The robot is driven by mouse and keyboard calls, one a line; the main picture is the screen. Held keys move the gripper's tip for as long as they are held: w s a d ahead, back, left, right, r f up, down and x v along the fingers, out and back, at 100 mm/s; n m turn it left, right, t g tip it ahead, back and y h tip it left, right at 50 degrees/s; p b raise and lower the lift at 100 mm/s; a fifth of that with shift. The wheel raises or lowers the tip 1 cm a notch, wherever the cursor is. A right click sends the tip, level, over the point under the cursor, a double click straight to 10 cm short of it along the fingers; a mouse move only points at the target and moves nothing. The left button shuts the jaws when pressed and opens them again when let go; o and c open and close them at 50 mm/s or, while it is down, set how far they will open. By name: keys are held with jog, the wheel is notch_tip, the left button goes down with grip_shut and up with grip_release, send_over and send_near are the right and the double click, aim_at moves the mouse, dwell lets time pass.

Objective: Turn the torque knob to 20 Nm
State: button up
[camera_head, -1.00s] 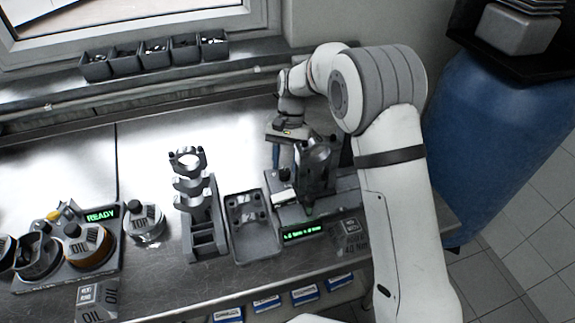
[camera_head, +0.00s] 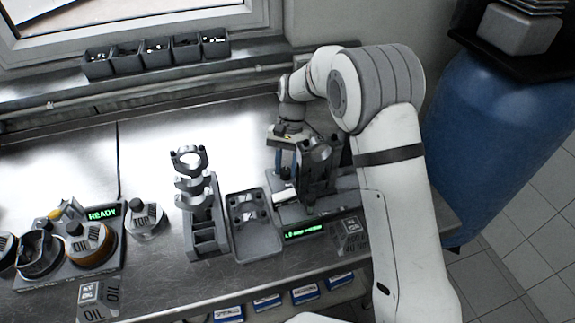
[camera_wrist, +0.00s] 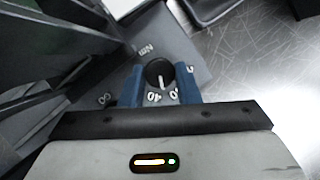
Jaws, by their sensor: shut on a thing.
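The torque knob (camera_wrist: 160,72) is a small round black knob with a white pointer line, seen in the wrist view. It sits on a grey panel with white numerals around it and "Nm" lettering. The pointer aims toward the bottom of the picture, near the numeral 40; other numerals are partly hidden by my fingers. My gripper (camera_wrist: 160,88) is shut on the knob, with one blue finger on each side. In the head view my gripper (camera_head: 288,160) reaches down at the fixture with the green display (camera_head: 306,231); the knob is hidden there.
A grey tray (camera_head: 262,243) and a stand with ring-shaped holders (camera_head: 213,222) are left of the fixture. A cube-shaped block (camera_head: 350,236) with lettering sits at its right front. The oil station (camera_head: 62,273) shows READY. Small bins (camera_head: 157,58) line the sill.

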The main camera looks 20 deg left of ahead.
jog(key=shift+n, duration=0.3)
jog(key=n+h, duration=0.1)
jog(key=n, duration=0.1)
jog(key=shift+a+n, duration=0.1)
jog(key=shift+n, duration=0.3)
jog(key=n+h, duration=0.1)
jog(key=n, duration=0.1)
jog(key=n+t, duration=0.1)
jog(key=n, duration=0.1)
jog(key=shift+a+h, duration=0.1)
jog(key=shift+h, duration=0.3)
jog(key=n+t+h, duration=0.1)
jog(key=n, duration=0.3)
jog(key=shift+s, duration=0.1)
jog(key=shift+s+n+t+h+b, duration=0.1)
jog(key=shift+n+t+h+b, duration=0.4)
jog(key=shift+n, duration=1.4)
jog(key=o, duration=0.7)
